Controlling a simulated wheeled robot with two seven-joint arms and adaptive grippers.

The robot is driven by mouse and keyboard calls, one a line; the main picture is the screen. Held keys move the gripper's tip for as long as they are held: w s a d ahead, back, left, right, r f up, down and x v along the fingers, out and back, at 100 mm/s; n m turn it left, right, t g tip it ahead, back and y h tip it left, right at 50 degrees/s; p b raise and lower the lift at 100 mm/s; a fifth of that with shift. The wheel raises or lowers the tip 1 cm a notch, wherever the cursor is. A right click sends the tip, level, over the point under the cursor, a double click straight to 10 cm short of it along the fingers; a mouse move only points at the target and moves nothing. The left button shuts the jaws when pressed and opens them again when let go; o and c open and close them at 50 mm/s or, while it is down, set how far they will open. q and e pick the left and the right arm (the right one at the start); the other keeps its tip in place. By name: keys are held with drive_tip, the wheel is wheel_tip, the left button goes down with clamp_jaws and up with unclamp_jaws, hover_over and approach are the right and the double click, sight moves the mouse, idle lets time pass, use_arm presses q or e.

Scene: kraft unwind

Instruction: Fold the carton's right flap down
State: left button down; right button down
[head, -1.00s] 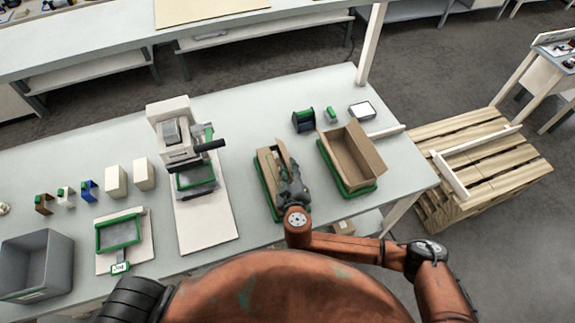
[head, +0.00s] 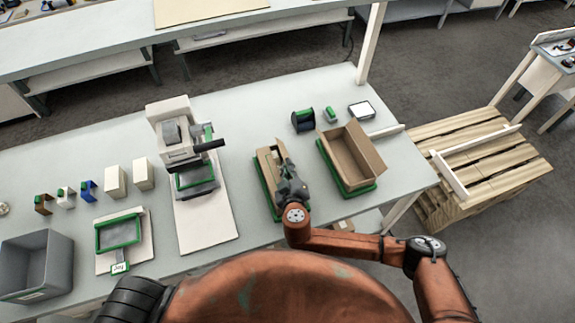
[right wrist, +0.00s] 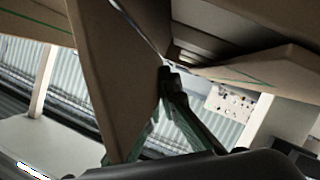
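A brown carton (head: 265,160) sits in a green-edged holder (head: 263,188) near the front edge of the table. One of its flaps (head: 281,148) stands up along its right side. My right gripper (head: 284,168) is over the carton's right side and hides part of it. In the right wrist view the fingertips (right wrist: 169,76) look closed together, close beside the edge of a brown cardboard panel (right wrist: 105,75). I cannot tell whether they touch it. My left gripper is not in view.
A second, open carton (head: 365,153) in a green tray stands just to the right. A white press-like machine (head: 178,150) stands to the left. A green-and-black spool (head: 303,120) and a small framed pad (head: 361,110) lie behind. A wooden pallet (head: 480,165) is beyond the table's right end.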

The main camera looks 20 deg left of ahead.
drive_tip(key=shift+a, duration=0.1)
drive_tip(key=shift+s+a+f+n, duration=0.15)
drive_tip(key=shift+s+n, duration=0.05)
drive_tip(key=shift+n, duration=0.4)
idle(0.3)
drive_tip(key=c, duration=2.6)
unclamp_jaws()
drive_tip(key=shift+c, duration=0.2)
drive_tip(key=o, duration=0.4)
drive_tip(key=shift+w, duration=0.1)
drive_tip(key=shift+o, duration=0.2)
drive_tip(key=v, duration=1.2)
drive_tip(key=shift+a+f, duration=0.1)
drive_tip(key=shift+f, duration=0.05)
